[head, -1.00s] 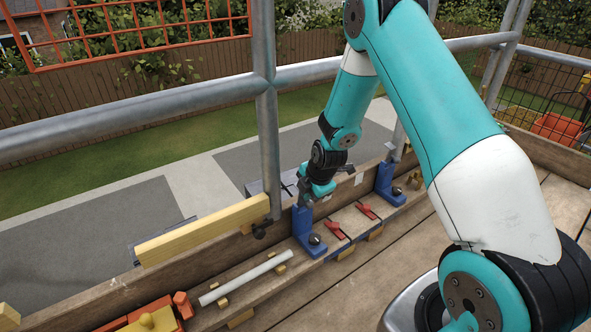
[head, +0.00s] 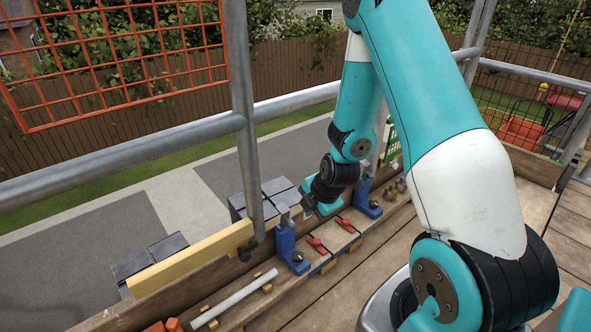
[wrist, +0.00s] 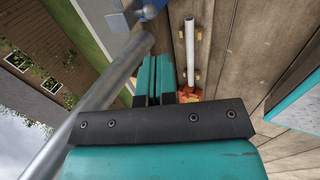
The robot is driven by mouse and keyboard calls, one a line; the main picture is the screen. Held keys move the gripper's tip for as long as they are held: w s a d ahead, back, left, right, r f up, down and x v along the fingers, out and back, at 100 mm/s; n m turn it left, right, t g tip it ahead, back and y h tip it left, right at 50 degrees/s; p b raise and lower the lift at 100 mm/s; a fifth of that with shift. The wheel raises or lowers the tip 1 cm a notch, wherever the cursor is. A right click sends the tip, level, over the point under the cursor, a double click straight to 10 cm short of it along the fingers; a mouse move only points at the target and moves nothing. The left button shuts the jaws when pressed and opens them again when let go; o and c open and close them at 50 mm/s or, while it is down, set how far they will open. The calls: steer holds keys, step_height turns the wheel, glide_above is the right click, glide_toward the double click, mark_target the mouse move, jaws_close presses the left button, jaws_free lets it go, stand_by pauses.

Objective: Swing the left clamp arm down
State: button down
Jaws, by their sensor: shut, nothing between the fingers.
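The left clamp is a blue bracket (head: 286,243) on the plank along the platform's edge, with a black knob at its foot. Its grey arm (head: 283,212) appears to stand up at the top of the blue post. In the wrist view a blue part (wrist: 150,10) and a grey plate (wrist: 117,22) show at the top edge, partly cut off. My gripper (head: 307,212) is just right of the left clamp's top, apparently apart from it. Its teal fingers (wrist: 155,72) are shut and empty.
Two red levers (head: 317,244) sit between the clamps. A white tube (head: 235,298) lies in front of the left clamp, beside a yellow timber (head: 190,260). A grey scaffold post (head: 245,120) and rail (head: 120,160) stand close left. The planks at right are mostly clear.

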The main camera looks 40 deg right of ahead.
steer(key=a+r+m+y+p, duration=0.1)
steer(key=a+r+p, duration=0.3)
steer(key=r, duration=0.6)
steer(key=shift+w+a+m+p, duration=0.3)
steer(key=shift+m+p, duration=0.1)
steer(key=shift+p, duration=0.15)
steer(key=shift+r, duration=0.15)
